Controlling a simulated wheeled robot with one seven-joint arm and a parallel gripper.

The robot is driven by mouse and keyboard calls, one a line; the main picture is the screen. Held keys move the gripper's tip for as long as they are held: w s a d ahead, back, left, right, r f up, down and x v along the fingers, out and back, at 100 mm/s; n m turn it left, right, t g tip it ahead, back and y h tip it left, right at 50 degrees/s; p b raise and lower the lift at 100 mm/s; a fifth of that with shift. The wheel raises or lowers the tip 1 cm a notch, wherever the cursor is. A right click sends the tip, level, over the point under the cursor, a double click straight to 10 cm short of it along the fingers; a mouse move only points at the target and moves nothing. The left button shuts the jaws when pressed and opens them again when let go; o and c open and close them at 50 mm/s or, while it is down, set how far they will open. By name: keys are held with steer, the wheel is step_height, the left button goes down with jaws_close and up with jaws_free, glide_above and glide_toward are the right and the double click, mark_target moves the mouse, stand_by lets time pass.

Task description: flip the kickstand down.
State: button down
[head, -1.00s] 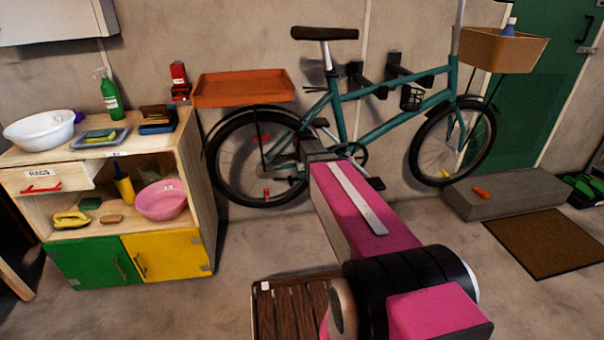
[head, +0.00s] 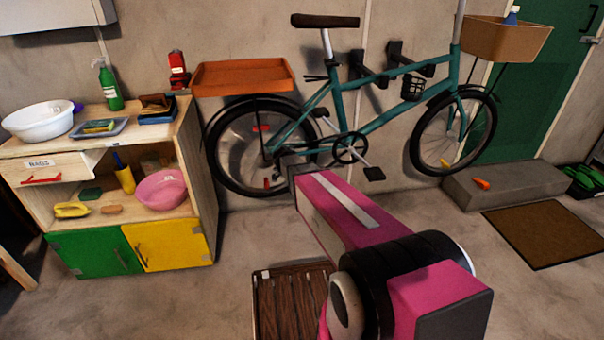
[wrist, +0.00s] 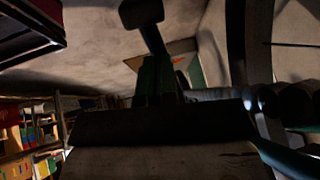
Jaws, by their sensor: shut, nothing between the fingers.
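The teal bicycle (head: 341,110) hangs against the wall with its seat, rear wheel and crank in clear sight. I cannot pick out the kickstand in the head view; my pink arm covers the area under the frame by the rear wheel (head: 233,180). The end of my arm reaches just below the crank, and my gripper is hidden behind it there. In the dark wrist view my gripper (wrist: 158,80) appears shut and empty. A dark block on a thin arm, perhaps a pedal (wrist: 141,12), shows just beyond it. Whether anything is touching is unclear.
A wooden cabinet (head: 207,190) with basins stands at left. An orange tray (head: 242,77) is above the rear wheel. A slatted wooden stool (head: 292,305) is close in front. A concrete step (head: 510,186) and brown mat (head: 548,233) are at right. Open floor lies between.

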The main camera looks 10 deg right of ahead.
steer(key=d+f+n+h, duration=0.1)
steer(key=d+f+h, duration=0.7)
steer(key=d+f, duration=0.1)
steer(key=shift+d+f+t+h, duration=0.15)
steer(key=shift+d+t+h, duration=0.25)
steer(key=shift+d, duration=0.1)
steer(key=shift+d+f, duration=0.15)
steer(key=shift+d, duration=0.05)
steer(key=shift+a, duration=0.1)
